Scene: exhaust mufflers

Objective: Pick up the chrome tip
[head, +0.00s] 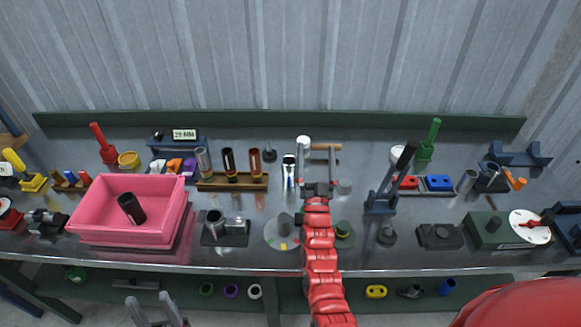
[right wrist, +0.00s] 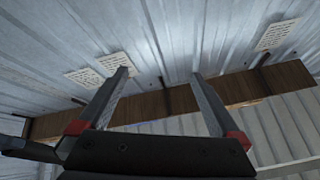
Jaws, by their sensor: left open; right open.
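A wooden rack (head: 245,184) holds three upright tubes at the back left of centre. Its leftmost tube is silver grey and looks like the chrome tip (head: 202,161). A black tube (head: 227,160) and a brown one stand beside it. My right gripper (head: 320,160) is open near the back centre of the bench, to the right of the rack and apart from the tip. Its open fingers (right wrist: 160,85) show nothing between them in the right wrist view. My left gripper (head: 155,305) is open and empty at the lower left, in front of the bench.
A pink bin (head: 90,232) with a dark cylinder (head: 131,208) inside stands at the left. Another grey tube (head: 215,222) stands on a dark block in front of the rack. A round plate (head: 278,232) lies beside my right arm. A blue lever tool (head: 385,195) stands to its right.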

